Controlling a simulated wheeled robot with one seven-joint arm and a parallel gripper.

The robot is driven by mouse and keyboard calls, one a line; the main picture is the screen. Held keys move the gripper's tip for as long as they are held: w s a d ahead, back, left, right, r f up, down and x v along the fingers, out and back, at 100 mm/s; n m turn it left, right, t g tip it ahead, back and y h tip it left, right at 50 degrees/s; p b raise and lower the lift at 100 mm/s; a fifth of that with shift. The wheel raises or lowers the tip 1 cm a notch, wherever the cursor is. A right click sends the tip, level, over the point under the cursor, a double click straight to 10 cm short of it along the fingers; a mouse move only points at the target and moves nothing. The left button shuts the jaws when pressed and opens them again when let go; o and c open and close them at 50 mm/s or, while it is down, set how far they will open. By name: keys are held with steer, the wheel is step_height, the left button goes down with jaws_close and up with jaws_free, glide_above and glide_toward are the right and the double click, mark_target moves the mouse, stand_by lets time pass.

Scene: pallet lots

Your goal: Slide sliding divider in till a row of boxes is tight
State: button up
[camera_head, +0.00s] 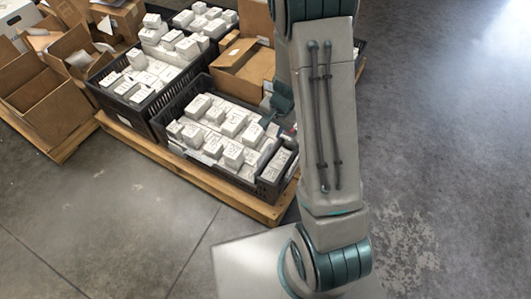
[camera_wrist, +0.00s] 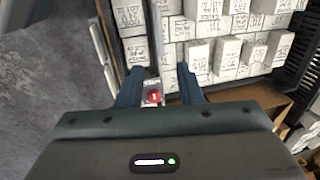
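A black crate (camera_head: 186,152) holds rows of white labelled boxes (camera_head: 233,124), which also show in the wrist view (camera_wrist: 209,27). My gripper (camera_wrist: 160,69) is over the boxes, its two dark fingers apart. A small pale piece with a red round mark (camera_wrist: 153,97) shows between the fingers; I cannot tell whether they touch it. In the head view my arm hides part of the crate's right side, and my gripper is mostly hidden.
A second black crate (camera_head: 113,103) of white boxes stands behind on the same wooden pallet (camera_head: 225,188). An open cardboard box (camera_head: 243,62) is beside the crates. More open cartons (camera_head: 47,103) stand at left. The concrete floor in front is clear.

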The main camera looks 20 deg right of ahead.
mark_target(265, 151)
steer(key=f+b, duration=0.2)
steer(key=f, duration=0.2)
steer(key=w+a+f+b, duration=0.1)
steer(key=f+b, duration=0.1)
steer(key=f, duration=0.3)
steer(key=w+a+f+b, duration=0.1)
steer(key=f+b, duration=0.1)
steer(key=f, duration=0.2)
steer(key=shift+f, duration=0.15)
steer(key=shift+c, duration=0.3)
jaws_close()
